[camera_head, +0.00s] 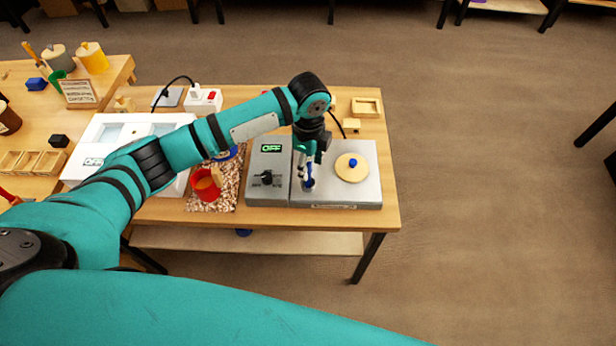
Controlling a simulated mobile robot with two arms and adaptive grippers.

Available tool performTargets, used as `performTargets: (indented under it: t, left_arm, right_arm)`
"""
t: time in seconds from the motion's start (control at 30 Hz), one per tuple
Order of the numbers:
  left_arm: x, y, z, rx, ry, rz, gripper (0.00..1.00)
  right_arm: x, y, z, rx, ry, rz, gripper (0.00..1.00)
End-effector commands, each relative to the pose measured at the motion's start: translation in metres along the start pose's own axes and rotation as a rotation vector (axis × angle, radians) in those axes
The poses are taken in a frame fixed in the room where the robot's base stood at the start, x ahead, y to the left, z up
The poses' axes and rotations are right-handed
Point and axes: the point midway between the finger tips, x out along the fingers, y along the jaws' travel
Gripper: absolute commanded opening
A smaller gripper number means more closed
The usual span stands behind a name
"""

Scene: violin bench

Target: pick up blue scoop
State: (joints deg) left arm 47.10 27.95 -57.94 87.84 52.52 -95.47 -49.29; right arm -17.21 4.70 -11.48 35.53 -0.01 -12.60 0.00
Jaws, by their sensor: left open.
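My left gripper (306,163) points down over the left part of the grey hotplate box on the bench. It is open. A small dark blue piece (309,183), which looks like the blue scoop, shows right at its fingertips, low over the grey top. The fingers hide much of it, and I cannot tell whether they are around it or beside it. My right gripper is out of view.
A round wooden lid with a blue knob (352,166) lies right of the gripper on the grey box (368,197). A control box reading OFF (270,190), and a red mug (206,188) on a speckled mat, stand to the left. A wooden tray (367,106) lies behind.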

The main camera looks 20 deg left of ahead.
Motion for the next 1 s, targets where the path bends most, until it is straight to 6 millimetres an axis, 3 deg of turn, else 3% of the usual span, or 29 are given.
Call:
performTargets:
  t: [0.07,0.23,0.5,0.83,1.0]
  left_arm:
    - [0.01,0.003,0.001,-0.002,-0.001,0.006,0.45]
    - [0.031,0.002,0.002,-0.001,-0.001,0.002,0.45]
    - [0.034,0.002,0.001,0.0,0.0,0.0,0.45]
    - [0.034,0.001,0.001,0.0,0.0,0.0,0.01]
    - [0.034,0.001,0.001,0.0,0.0,-0.001,0.0]
  right_arm:
    - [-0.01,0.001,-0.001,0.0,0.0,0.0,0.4]
    - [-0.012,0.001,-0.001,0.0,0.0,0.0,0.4]
    - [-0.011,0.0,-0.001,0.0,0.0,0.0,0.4]
    - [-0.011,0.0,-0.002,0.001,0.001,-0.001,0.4]
    - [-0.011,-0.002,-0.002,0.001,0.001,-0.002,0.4]
